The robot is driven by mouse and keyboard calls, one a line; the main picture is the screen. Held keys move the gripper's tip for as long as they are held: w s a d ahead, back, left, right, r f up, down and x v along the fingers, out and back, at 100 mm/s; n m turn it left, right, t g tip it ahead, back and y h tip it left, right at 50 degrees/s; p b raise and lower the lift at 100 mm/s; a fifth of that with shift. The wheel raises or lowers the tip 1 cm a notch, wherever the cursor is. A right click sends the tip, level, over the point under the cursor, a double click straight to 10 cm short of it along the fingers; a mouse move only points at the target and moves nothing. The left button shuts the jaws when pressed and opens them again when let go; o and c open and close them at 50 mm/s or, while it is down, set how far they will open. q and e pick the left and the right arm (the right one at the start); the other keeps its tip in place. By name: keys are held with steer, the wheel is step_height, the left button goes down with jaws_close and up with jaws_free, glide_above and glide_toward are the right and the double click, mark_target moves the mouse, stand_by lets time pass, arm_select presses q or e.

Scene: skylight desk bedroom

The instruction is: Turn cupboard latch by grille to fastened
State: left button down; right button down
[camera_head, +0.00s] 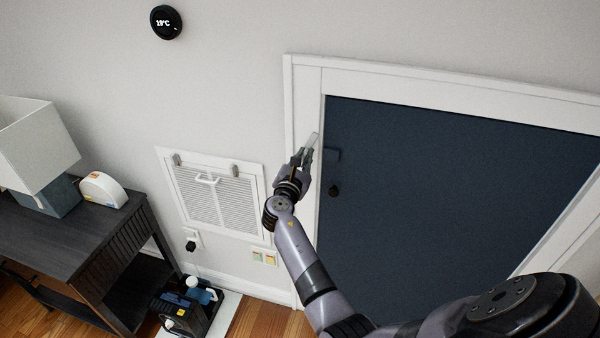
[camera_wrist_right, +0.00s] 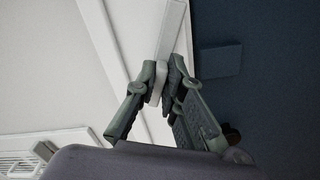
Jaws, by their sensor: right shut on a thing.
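The cupboard door (camera_head: 440,190) is dark blue, flush in a white frame. The latch (camera_head: 313,139) is a pale bar at the frame's left side, by the grille (camera_head: 212,196). It points up, roughly along the frame edge, and does not reach across the door. My right gripper (camera_head: 303,158) is at the latch. In the right wrist view its fingers (camera_wrist_right: 165,82) are shut on the lower end of the latch (camera_wrist_right: 172,30). A dark blue block (camera_wrist_right: 220,58) sits on the door beside the latch. The latch's pivot is hidden by the fingers. My left gripper is out of view.
Left are a dark desk (camera_head: 60,240) with a lamp (camera_head: 38,145), wall sockets (camera_head: 264,257) and a thermostat (camera_head: 166,22).

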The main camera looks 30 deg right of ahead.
arm_select(q)
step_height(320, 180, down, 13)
steer(key=b, duration=1.2)
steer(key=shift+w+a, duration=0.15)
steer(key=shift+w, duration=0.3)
arm_select(e)
steer(key=shift+s+d+f+m, duration=0.1)
steer(key=shift+f+m, duration=0.1)
steer(key=shift+m, duration=2.05)
steer(key=shift+s+d+f+m, duration=0.1)
steer(key=shift+f+m, duration=0.05)
steer(key=shift+m, duration=2.05)
steer(key=shift+s+d+f+m, duration=0.1)
steer(key=shift+f+m, duration=0.1)
steer(key=shift+m, duration=2.05)
steer(key=c, duration=1.7)
jaws_free()
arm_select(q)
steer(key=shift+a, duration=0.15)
arm_select(e)
steer(key=v, duration=0.7)
steer(key=shift+s+a, duration=0.1)
steer(key=shift+a, duration=0.15)
